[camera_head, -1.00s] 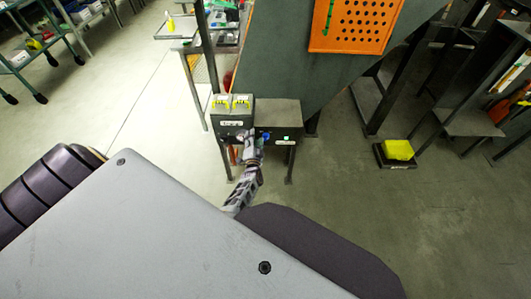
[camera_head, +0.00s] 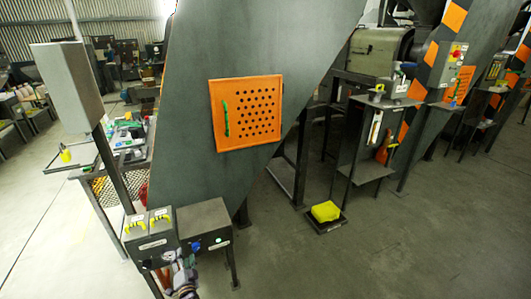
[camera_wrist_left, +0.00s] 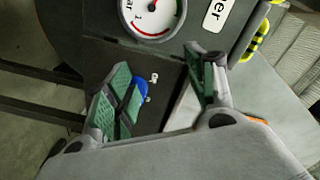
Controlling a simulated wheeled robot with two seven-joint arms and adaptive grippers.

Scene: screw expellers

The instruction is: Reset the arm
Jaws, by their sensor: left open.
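My left gripper (camera_head: 178,275) shows at the bottom left of the head view, in front of a dark control box (camera_head: 205,222) on a stand. A round gauge (camera_wrist_left: 153,15) sits above the fingers in that view. My right gripper is not in view.
A box with yellow handles (camera_head: 150,232) adjoins the control box. A large dark hopper with an orange perforated panel (camera_head: 247,112) stands behind. A yellow item (camera_head: 325,211) lies in a black tray on the floor. Floor at the lower right is clear.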

